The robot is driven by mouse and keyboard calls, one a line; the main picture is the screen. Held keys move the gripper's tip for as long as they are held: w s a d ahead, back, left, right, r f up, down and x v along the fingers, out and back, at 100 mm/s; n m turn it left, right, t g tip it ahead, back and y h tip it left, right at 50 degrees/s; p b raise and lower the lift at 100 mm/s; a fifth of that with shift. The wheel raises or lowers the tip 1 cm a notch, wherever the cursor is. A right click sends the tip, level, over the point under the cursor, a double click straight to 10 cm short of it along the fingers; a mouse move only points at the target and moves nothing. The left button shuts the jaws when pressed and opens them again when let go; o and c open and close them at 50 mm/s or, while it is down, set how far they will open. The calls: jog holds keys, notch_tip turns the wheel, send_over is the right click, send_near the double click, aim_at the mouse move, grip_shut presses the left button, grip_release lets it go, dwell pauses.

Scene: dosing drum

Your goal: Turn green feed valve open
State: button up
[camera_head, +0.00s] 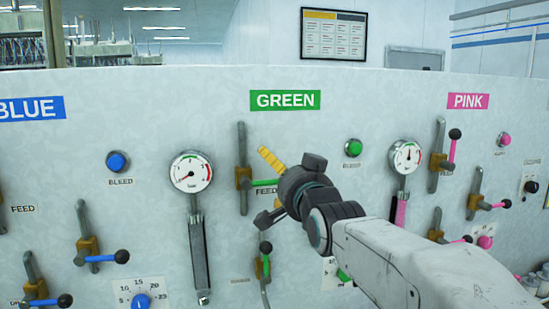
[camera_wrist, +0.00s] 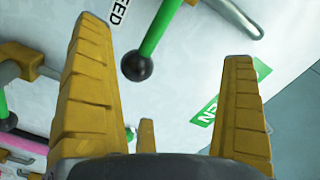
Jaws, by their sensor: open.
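The green feed valve is a brass body (camera_head: 243,178) on a grey vertical pipe, left below the GREEN sign. Its green lever (camera_head: 264,183) points right, roughly level, and its end is hidden behind my gripper in the head view. In the wrist view the lever's black ball (camera_wrist: 137,66) shows between the fingers, nearer the left one, with no visible contact. The FEED label (camera_wrist: 118,12) is beside the lever. My gripper (camera_head: 261,188) is open and empty in front of the panel, its yellow fingers (camera_wrist: 165,45) spread on either side of the ball.
The green pressure gauge (camera_head: 191,174) is left of the valve. The green bleed button (camera_head: 353,148) is to the upper right. Another green-handled valve (camera_head: 265,255) sits below my gripper. Pink valves (camera_head: 440,158) stand to the right, blue ones (camera_head: 88,246) to the left.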

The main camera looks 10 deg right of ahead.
jog(key=s+b, duration=0.3)
jog(key=s, duration=0.4)
jog(key=shift+s, duration=0.4)
